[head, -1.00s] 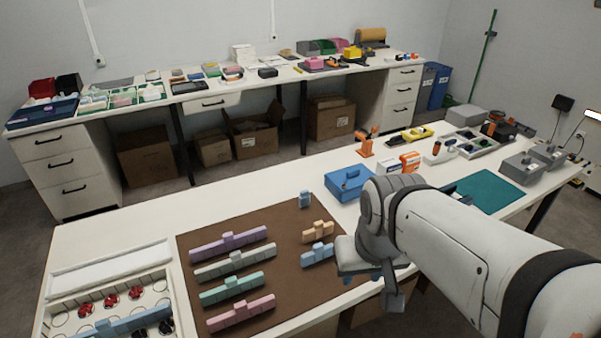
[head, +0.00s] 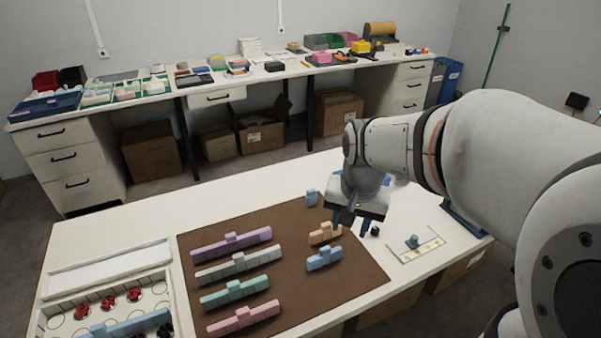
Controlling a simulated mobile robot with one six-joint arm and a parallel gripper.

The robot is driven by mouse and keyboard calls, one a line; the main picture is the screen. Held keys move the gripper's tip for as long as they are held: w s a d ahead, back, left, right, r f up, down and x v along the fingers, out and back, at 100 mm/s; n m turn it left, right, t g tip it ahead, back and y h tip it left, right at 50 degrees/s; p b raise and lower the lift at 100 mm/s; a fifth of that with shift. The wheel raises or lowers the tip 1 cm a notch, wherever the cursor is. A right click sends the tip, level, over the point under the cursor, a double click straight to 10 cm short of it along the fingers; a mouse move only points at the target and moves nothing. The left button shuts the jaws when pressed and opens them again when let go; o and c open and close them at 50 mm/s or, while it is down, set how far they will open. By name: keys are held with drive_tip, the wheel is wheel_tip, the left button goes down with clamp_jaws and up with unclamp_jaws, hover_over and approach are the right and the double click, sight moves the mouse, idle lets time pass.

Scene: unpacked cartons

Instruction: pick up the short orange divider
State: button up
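The short orange divider (head: 324,234), with a raised block at its middle, lies on the brown mat (head: 300,285) near the mat's right side. My gripper (head: 350,224) is above and just right of it, pointing down, empty. The short blue divider (head: 323,258) lies just in front of the orange one.
Long purple (head: 231,244), grey (head: 238,265), teal (head: 240,292) and pink (head: 243,318) dividers lie on the mat's left. A small blue block (head: 311,198) stands behind. My arm hides the table's far right.

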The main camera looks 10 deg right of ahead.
drive_tip(key=w+f+m+g+b, duration=0.1)
drive_tip(key=w+f+m+b, duration=0.1)
drive_tip(key=w+f+m, duration=0.6)
drive_tip(key=m, duration=0.1)
hover_over(326, 225)
wheel_tip(326, 225, down, 6)
drive_tip(key=shift+m+g, duration=0.3)
drive_tip(key=shift+g, duration=0.1)
wheel_tip(326, 225, down, 8)
drive_tip(key=shift+r, duration=0.2)
drive_tip(key=shift+f, duration=0.25)
clamp_jaws()
